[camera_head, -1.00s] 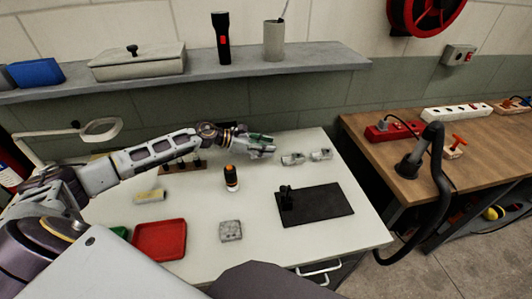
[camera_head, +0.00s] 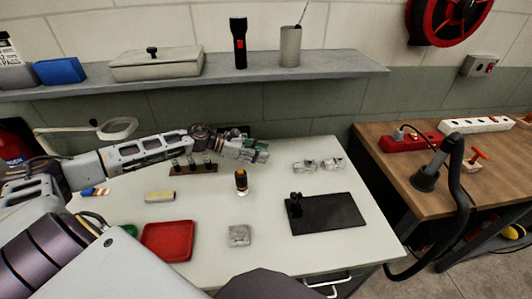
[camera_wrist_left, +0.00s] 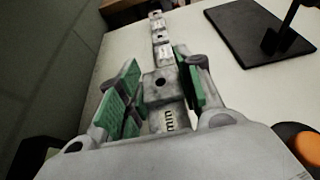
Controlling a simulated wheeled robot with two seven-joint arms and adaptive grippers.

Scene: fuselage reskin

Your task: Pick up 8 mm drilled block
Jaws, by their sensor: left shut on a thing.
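My left gripper (camera_head: 262,154) reaches over the back of the white table and is shut on a grey drilled block. In the left wrist view the green-padded fingers (camera_wrist_left: 158,92) stand either side of this block (camera_wrist_left: 160,88), which has a round hole and a label reading "mm"; its number is hidden. Two more grey labelled blocks lie to the right in the head view, one nearer (camera_head: 304,166) and one farther (camera_head: 334,163). Blocks also show beyond the fingers in the wrist view. My right gripper is not in view.
A small rack (camera_head: 193,169) stands left of the gripper. An orange-and-black bottle (camera_head: 241,182), red tray (camera_head: 168,240), grey square block (camera_head: 239,235) and black plate with an upright post (camera_head: 328,215) are on the table. A shelf (camera_head: 345,71) runs behind.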

